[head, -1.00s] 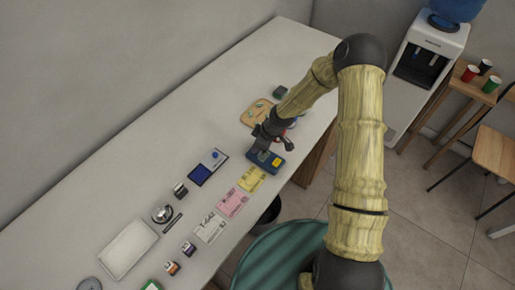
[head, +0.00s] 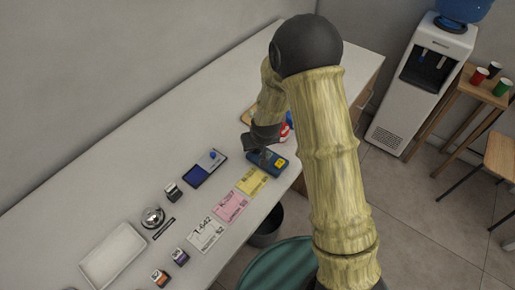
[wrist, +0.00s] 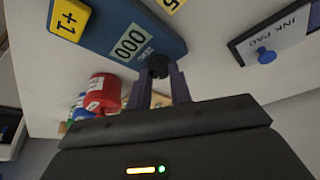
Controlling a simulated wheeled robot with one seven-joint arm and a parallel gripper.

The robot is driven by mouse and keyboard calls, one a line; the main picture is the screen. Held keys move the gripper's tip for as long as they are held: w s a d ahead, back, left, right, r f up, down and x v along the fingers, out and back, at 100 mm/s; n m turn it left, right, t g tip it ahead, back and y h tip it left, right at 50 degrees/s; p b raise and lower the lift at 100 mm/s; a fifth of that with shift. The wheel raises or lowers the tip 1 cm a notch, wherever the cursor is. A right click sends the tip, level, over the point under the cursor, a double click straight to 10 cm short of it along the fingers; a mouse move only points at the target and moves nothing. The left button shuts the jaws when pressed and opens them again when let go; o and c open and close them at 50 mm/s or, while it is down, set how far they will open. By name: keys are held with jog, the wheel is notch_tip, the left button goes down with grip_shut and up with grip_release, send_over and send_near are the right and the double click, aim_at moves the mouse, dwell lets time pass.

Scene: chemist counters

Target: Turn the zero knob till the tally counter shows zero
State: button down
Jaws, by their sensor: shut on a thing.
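The tally counter (wrist: 98,28) is a blue box with a yellow "+1" button (wrist: 69,18). In the wrist view its white display (wrist: 130,41) appears to read 000. The black zero knob (wrist: 158,66) sticks out of the counter's side, and my gripper (wrist: 158,80) is shut on it with one dark finger on each side. In the head view the counter (head: 278,163) lies near the counter top's front edge. My gripper (head: 262,152) is at its left part, and my arm hides some of the area behind it.
An ink pad (head: 205,170) with a blue-knobbed lid lies left of the tally counter. Yellow (head: 251,182), pink (head: 231,207) and white slips (head: 205,235) lie in front.

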jog(key=shift+m, duration=0.5)
jog(key=c, duration=1.3)
grip_release()
jog(key=v, duration=1.7)
jog(key=shift+a+r+b, duration=0.25)
jog(key=shift+a+b, duration=0.05)
jog(key=shift+b, duration=0.1)
